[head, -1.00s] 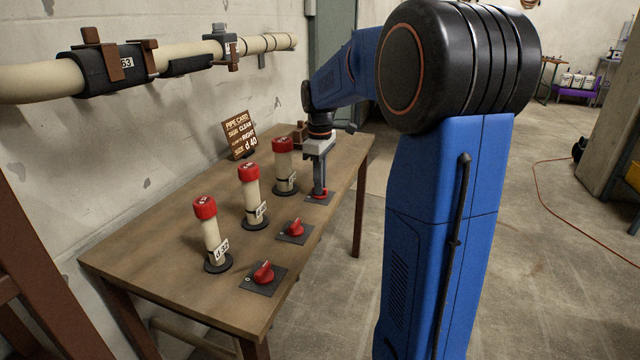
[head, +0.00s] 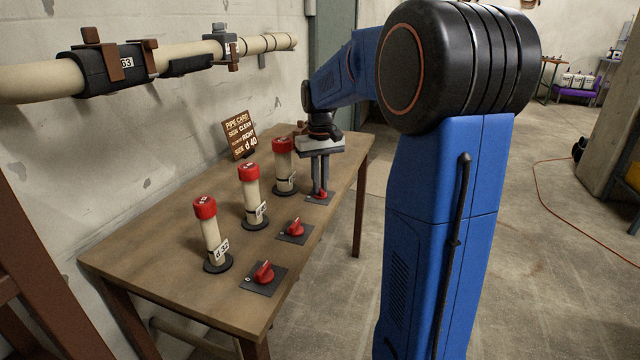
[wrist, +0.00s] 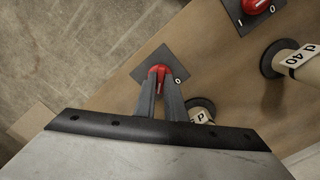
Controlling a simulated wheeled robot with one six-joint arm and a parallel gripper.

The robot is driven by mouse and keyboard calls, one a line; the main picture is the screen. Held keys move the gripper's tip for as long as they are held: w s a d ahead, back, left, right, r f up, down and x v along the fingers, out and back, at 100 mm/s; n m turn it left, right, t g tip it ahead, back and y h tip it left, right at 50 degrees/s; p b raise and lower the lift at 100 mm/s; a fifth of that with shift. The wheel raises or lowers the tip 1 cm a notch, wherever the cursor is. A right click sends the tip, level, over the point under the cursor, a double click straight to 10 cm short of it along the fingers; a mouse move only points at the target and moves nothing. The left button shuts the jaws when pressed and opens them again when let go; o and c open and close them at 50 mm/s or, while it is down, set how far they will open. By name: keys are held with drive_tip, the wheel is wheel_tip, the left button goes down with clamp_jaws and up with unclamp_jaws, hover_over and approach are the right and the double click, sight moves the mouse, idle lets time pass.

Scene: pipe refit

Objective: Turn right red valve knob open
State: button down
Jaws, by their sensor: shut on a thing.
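The right red valve knob (head: 323,194) sits on a dark square plate at the far end of the table's row of knobs. My gripper (head: 320,190) points straight down with its two fingers shut on this knob. In the wrist view the fingers of my gripper (wrist: 158,84) lie on either side of the red knob (wrist: 158,70), hiding part of it. A "0" mark shows on the plate (wrist: 150,58) beside the knob; any other mark on it is hidden. The middle knob (head: 296,228) and the near knob (head: 263,272) stand free of my gripper.
Three upright pipes with red caps stand left of the knobs: near (head: 212,240), middle (head: 251,200) and far (head: 284,170). A brown pipe card (head: 240,137) stands behind them. A beige pipe (head: 180,52) runs along the wall. The table's (head: 165,260) near left part is clear.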

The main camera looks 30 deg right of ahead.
drive_tip(key=m, duration=0.4)
drive_tip(key=shift+m, duration=1.9)
drive_tip(key=c, duration=1.8)
unclamp_jaws()
wheel_tip(320, 180, up, 18)
drive_tip(key=shift+f, duration=0.25)
